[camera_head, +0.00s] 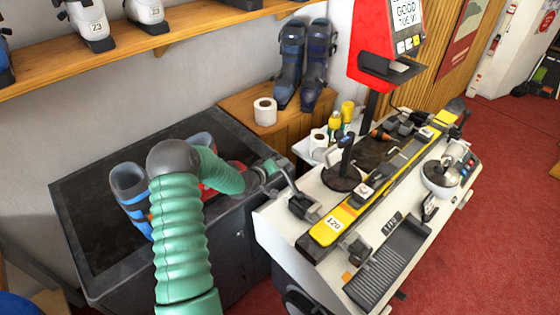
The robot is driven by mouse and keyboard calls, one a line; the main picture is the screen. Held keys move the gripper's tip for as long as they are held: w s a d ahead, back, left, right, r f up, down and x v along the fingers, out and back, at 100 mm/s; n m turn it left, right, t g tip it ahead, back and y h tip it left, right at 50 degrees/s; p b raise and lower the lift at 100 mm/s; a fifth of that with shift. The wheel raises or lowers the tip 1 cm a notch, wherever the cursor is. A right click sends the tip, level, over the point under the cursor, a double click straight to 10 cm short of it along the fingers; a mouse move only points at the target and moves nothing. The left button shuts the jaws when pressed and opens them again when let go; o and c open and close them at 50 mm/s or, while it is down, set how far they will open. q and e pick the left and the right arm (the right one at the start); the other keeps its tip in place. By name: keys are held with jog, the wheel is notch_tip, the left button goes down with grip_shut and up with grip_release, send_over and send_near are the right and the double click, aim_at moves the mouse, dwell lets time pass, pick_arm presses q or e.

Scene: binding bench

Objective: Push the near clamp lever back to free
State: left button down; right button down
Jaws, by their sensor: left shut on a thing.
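A yellow and black ski (345,215) with a "120" label lies along the white binding bench (275,232). A grey lever (289,184) rises from a dark clamp base (304,207) at the bench's near left corner and leans toward the upper left. My left gripper (268,169), on the green arm, is at the upper end of this lever and shut on it. The fingertips are small and partly hidden, so their exact hold is unclear. My right gripper is out of view.
A tall dark handle (345,155) stands on a round base behind the ski. A dark block (357,249) and a black tray (392,265) lie in front. A dark worktop (95,235) with a blue boot (130,190) is at left. Red carpet (490,220) is clear at right.

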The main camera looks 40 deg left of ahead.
pick_arm(q)
jog(key=shift+w+d+r, duration=0.3)
jog(key=shift+w+r, duration=0.05)
jog(key=c, duration=1.5)
grip_release()
jog(key=o, duration=0.6)
jog(key=shift+w+d+r, duration=0.1)
jog(key=shift+d, duration=0.05)
jog(key=shift+c, duration=0.2)
jog(key=shift+s+a, duration=0.25)
jog(key=shift+s, duration=0.25)
jog(key=v, duration=1.6)
jog(key=shift+d, duration=0.15)
